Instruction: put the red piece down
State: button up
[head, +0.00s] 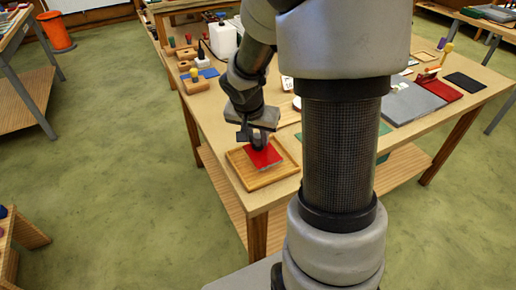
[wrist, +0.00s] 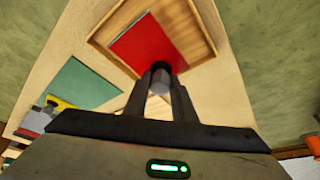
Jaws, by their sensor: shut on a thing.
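My gripper (head: 259,138) is shut on a short grey cylinder, which also shows between the fingers in the wrist view (wrist: 160,80). A dark round part under the cylinder meets the flat red piece (head: 266,157). In the wrist view the red piece (wrist: 140,45) lies flat, within the outline of the shallow wooden tray (head: 252,180). The tray rim shows around it, with bare tray floor to one side. I cannot tell whether the red piece rests on the tray floor or hangs just above it. My fingers and the dark part hide one corner of it.
The tray sits at the near corner of the wooden table. A green sheet (wrist: 75,85) lies beside it. Wooden blocks (head: 195,82) and a white container (head: 222,40) stand farther back. A grey board (head: 405,104) lies to the right. My arm hides the table's middle.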

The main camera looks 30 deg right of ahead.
aim_at(257, 143)
jog(key=shift+f+b, duration=0.4)
jog(key=shift+f, duration=1.25)
jog(key=shift+f, duration=0.15)
jog(key=o, duration=1)
